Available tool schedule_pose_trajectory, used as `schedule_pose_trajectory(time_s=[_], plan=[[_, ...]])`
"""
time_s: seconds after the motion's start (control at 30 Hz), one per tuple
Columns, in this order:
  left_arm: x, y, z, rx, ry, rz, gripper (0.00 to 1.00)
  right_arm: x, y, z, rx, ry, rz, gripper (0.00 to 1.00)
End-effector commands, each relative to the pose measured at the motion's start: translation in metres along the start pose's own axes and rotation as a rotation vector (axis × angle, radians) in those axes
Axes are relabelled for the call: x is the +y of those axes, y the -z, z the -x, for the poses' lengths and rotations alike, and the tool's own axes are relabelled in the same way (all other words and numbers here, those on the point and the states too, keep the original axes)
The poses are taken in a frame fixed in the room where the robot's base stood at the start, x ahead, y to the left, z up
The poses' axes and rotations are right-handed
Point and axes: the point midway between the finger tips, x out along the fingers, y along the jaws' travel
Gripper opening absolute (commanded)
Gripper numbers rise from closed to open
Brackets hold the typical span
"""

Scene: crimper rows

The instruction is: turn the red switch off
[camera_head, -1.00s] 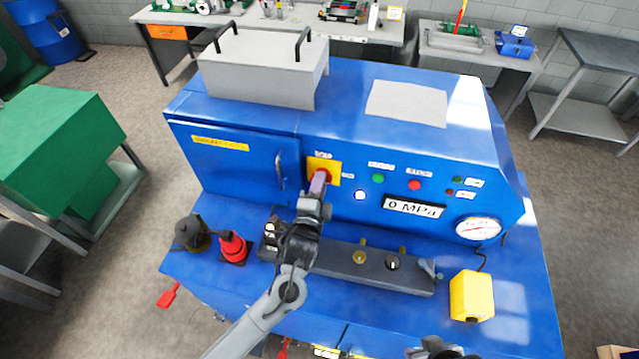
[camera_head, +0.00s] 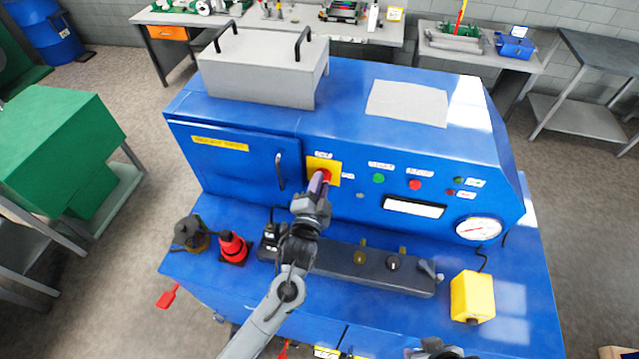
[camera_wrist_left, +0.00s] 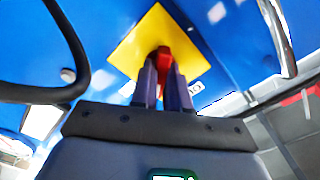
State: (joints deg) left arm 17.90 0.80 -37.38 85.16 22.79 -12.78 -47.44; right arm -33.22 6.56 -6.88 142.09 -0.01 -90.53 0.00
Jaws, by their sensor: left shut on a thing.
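The red switch (camera_head: 326,174) sits on a yellow plate (camera_head: 316,165) on the blue machine's front panel. In the left wrist view the red switch (camera_wrist_left: 164,58) stands between my two purple fingers, in front of the yellow plate (camera_wrist_left: 136,48). My left gripper (camera_head: 319,184) is shut on the red switch; it also shows in the left wrist view (camera_wrist_left: 165,82). The fingers hide part of the switch in the head view. The display (camera_head: 414,208) is blank white. My right gripper (camera_head: 438,349) is only partly in view at the bottom edge, and its fingers cannot be made out.
A green button (camera_head: 378,178), a red button (camera_head: 415,185) and a pressure gauge (camera_head: 478,229) lie right of the switch. A door handle (camera_head: 280,171) sticks out to its left. A dark block (camera_head: 340,262) with knobs and a yellow box (camera_head: 471,296) are on the ledge below.

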Motion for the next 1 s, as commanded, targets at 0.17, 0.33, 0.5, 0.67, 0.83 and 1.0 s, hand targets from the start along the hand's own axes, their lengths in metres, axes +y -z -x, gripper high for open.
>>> schedule_pose_trajectory(time_s=[0.17, 0.33, 0.5, 0.67, 0.83, 1.0], plan=[[0.0, 0.0, 0.0, 0.0, 0.0, 0.0, 0.0, 0.0, 0.0, 0.0, 0.0, 0.0, 0.0, 0.43], [0.0, 0.0, 0.0, 0.0, 0.0, 0.0, 0.26, 0.0, 0.0, 0.0, 0.0, 0.0, 0.0, 0.43], [0.0, 0.0, 0.0, 0.0, 0.0, -0.001, 0.4, 0.001, 0.0, 0.0, -0.001, -0.003, 0.004, 0.43], [0.0, 0.0, 0.0, 0.0, 0.0, -0.001, 0.4, 0.002, -0.001, 0.0, -0.002, -0.007, 0.009, 0.43], [0.001, 0.0, 0.005, 0.001, 0.0, 0.0, 0.4, 0.002, -0.001, -0.002, -0.002, -0.007, 0.009, 0.43], [0.002, -0.002, 0.022, 0.001, -0.001, -0.001, 0.4, 0.002, -0.003, -0.006, -0.002, -0.007, 0.009, 0.43]])
